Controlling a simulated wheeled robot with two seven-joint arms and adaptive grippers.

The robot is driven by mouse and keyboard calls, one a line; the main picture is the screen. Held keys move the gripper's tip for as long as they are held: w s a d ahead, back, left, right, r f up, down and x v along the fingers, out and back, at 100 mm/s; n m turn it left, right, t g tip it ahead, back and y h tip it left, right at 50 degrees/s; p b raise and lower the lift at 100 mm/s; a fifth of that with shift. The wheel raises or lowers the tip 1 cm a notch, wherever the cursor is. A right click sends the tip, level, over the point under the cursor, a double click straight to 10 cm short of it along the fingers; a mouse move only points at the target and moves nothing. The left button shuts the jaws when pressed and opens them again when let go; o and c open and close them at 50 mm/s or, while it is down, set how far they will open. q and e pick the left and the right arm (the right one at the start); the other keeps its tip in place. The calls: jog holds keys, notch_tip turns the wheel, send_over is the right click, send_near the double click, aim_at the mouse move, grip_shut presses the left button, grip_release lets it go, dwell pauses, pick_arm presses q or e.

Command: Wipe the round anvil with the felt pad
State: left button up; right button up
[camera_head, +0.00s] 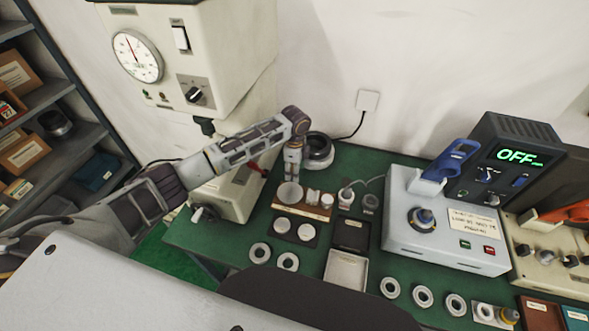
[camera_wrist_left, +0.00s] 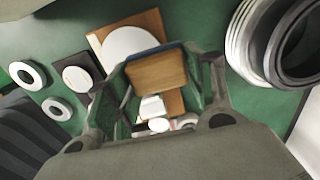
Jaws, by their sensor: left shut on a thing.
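The round anvil (camera_head: 289,194) is a pale disc on a brown wooden board at the back left of the green bench. It also shows in the left wrist view (camera_wrist_left: 128,41), partly hidden behind the pad. My left gripper (camera_head: 293,172) points down just above the far side of the anvil. In the left wrist view its fingers are shut on the felt pad (camera_wrist_left: 156,72), a wooden block with a blue-grey edge. I cannot tell whether the pad touches the anvil. My right gripper is not in view.
Small white pieces (camera_head: 313,197) stand on the board beside the anvil. A large dark ring (camera_head: 318,151) lies behind. A dark plate (camera_head: 295,239) with two pale discs, several bearing rings (camera_head: 423,296) and a tray (camera_head: 345,271) lie nearer. A grey machine (camera_head: 445,247) stands right.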

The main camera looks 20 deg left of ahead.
pick_arm(q)
jog(key=shift+r+p, duration=0.45)
jog(key=shift+r, duration=0.8)
jog(key=shift+f, duration=0.1)
